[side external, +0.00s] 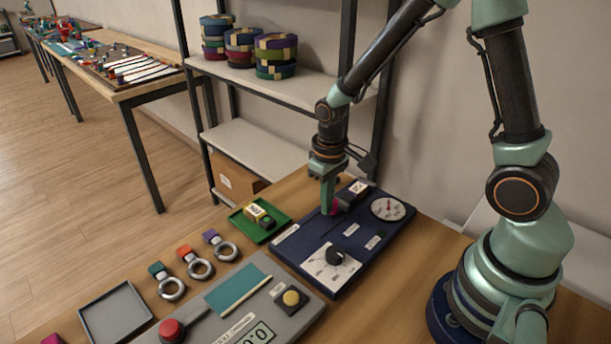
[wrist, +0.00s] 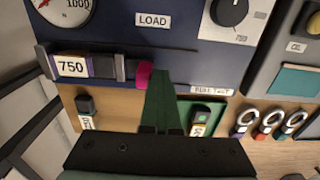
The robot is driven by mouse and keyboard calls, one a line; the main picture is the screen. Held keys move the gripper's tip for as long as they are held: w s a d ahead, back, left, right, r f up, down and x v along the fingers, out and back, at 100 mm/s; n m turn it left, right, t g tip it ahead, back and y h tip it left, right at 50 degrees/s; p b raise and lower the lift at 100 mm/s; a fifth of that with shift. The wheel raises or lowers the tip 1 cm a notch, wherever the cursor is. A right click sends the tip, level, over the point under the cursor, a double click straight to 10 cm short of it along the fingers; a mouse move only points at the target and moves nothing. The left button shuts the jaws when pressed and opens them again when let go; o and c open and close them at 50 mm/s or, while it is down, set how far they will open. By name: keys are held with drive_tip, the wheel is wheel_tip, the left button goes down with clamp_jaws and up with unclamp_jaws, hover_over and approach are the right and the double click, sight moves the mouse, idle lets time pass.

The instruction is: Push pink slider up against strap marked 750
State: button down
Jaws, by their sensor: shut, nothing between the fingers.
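The pink slider (wrist: 145,75) sits on a dark rail on the blue panel; in the side view it shows small beside my fingers (side external: 337,208). The strap marked 750 (wrist: 72,66) lies to its left in the wrist view, at the rail's other end. A short dark stretch separates the 750 label from the slider; I cannot tell whether strap and slider touch. My gripper (wrist: 163,78) is shut and empty, its green fingers close against the slider's right side, on the side away from the strap. In the side view my gripper (side external: 328,208) points down onto the panel.
The blue panel (side external: 318,228) also carries a gauge (side external: 388,208) and a black knob (side external: 336,256). A green tray (side external: 276,228) with a block stands beside it. Grey panel (side external: 225,325), several tagged rings and a grey tray (side external: 115,312) lie nearer the camera.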

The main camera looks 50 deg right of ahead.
drive_tip(key=shift+a, duration=0.1)
drive_tip(key=shift+a+r, duration=0.1)
drive_tip(key=shift+a, duration=0.45)
wheel_tip(320, 180, up, 11)
idle(0.8)
drive_tip(key=s+d+r+t, duration=0.1)
drive_tip(key=s+r+t, duration=0.4)
drive_tip(key=r, duration=0.4)
drive_tip(key=shift+s+t, duration=0.3)
drive_tip(key=shift+s, duration=0.45)
